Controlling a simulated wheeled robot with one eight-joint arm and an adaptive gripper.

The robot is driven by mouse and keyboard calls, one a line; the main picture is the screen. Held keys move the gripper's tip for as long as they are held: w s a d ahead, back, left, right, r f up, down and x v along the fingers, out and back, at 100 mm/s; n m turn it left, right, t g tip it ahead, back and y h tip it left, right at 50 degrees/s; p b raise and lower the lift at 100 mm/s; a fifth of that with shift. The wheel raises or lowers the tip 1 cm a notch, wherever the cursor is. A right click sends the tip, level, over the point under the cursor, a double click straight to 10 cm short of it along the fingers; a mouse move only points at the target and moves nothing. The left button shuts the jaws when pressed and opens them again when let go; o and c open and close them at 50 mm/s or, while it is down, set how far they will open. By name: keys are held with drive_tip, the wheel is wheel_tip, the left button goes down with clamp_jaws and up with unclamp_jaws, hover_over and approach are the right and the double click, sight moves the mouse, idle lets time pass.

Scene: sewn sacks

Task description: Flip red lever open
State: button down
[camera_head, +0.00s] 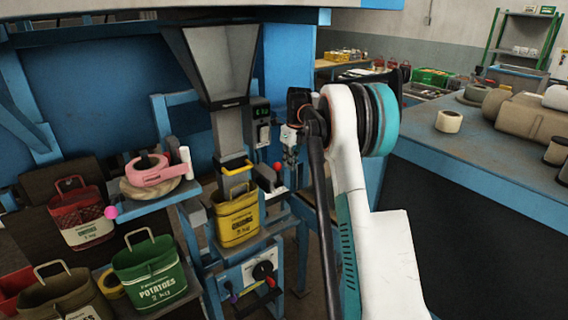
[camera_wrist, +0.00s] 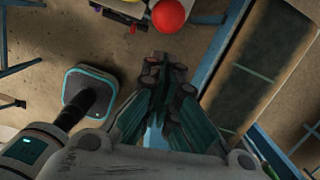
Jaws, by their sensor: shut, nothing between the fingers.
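A red ball knob (camera_head: 277,166), which looks like the end of the red lever, shows beside the chute of the filling machine, to the right of a yellow sack. The red knob also shows in the wrist view (camera_wrist: 168,14), cut by the top edge. My gripper (camera_wrist: 166,62) is shut and empty in the wrist view. Its fingertips point toward the red knob and appear apart from it. The lever's shaft is mostly hidden in both views. In the head view my arm covers much of the area to the right of the knob.
The yellow sack (camera_head: 237,218) hangs under the hopper chute (camera_head: 222,60). Green (camera_head: 150,270) and red (camera_head: 84,215) sacks stand at left. A pink knob (camera_head: 111,212) sits by a shelf with a pink tape dispenser (camera_head: 154,171). A workbench (camera_head: 470,140) borders my arm at right.

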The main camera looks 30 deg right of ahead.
wheel_tip(320, 180, up, 10)
drive_tip(key=p, duration=0.1)
drive_tip(key=shift+s+d+r, duration=0.15)
drive_tip(key=shift+d+r, duration=0.05)
drive_tip(key=shift+r, duration=0.05)
idle(0.5)
